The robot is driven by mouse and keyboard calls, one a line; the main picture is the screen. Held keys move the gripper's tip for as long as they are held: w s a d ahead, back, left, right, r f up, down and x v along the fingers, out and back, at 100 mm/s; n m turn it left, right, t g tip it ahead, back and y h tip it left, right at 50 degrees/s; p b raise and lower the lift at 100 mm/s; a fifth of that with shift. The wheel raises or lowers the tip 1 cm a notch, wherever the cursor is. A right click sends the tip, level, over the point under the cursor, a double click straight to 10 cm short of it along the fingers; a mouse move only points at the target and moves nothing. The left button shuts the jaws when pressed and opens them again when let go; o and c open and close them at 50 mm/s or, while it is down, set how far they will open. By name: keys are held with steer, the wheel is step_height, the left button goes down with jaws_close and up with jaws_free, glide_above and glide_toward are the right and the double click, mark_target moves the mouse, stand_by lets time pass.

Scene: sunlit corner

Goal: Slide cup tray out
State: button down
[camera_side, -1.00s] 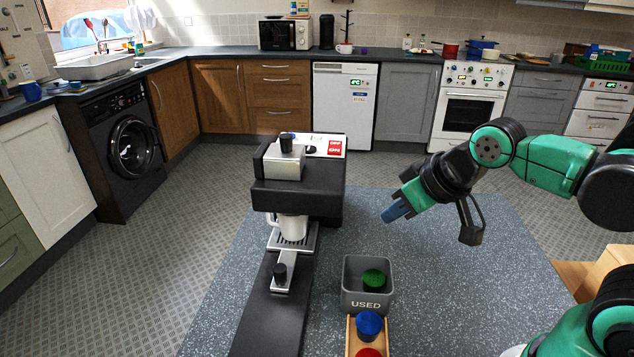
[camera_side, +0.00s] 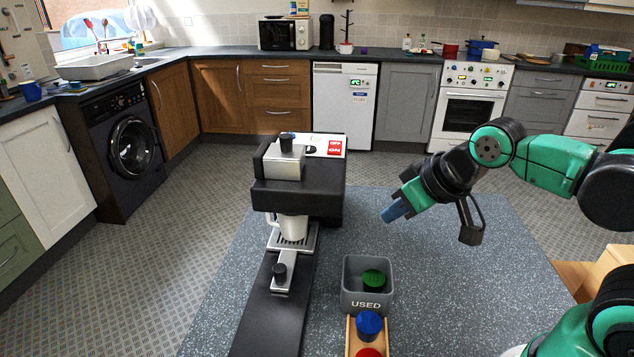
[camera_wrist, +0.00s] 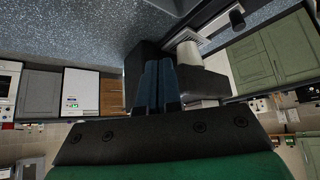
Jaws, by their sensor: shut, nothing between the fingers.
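The black coffee machine (camera_side: 300,190) stands on the grey speckled worktop, with red buttons on its white top panel. Its cup tray (camera_side: 300,240) is a silver grille under the spout, with a white cup (camera_side: 293,228) on it. A silver plate with a black knob (camera_side: 279,272) extends from the tray along a black base strip. My gripper (camera_side: 391,214) has blue fingers, is shut and empty, and hangs in the air right of the machine, apart from the tray and knob. In the wrist view the shut fingers (camera_wrist: 158,85) point towards the machine; the cup (camera_wrist: 190,55) and tray show beyond them.
A grey bin marked USED (camera_side: 367,300) holds a green capsule (camera_side: 373,278) right of the black strip. A wooden holder (camera_side: 351,340) with blue and red capsules stands in front of it. The worktop between gripper and machine is clear.

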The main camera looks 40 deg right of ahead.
steer(key=c, duration=0.9)
jaws_free()
steer(key=shift+w+a+r, duration=0.1)
steer(key=shift+w, duration=0.05)
steer(key=shift+o, duration=1.1)
steer(key=w+a+m+g, duration=0.1)
steer(key=w+a+r+m+g, duration=0.1)
steer(key=w+a, duration=0.1)
steer(key=shift+w+m+y, duration=0.1)
steer(key=shift+m+y, duration=0.2)
steer(key=m+g, duration=0.5)
steer(key=m, duration=0.1)
glide_above(280, 267)
step_height(280, 267, down, 6)
steer(key=shift+r, duration=0.25)
steer(key=shift+a+f, duration=0.1)
steer(key=shift+f, duration=3.4)
steer(key=shift+f, duration=0.1)
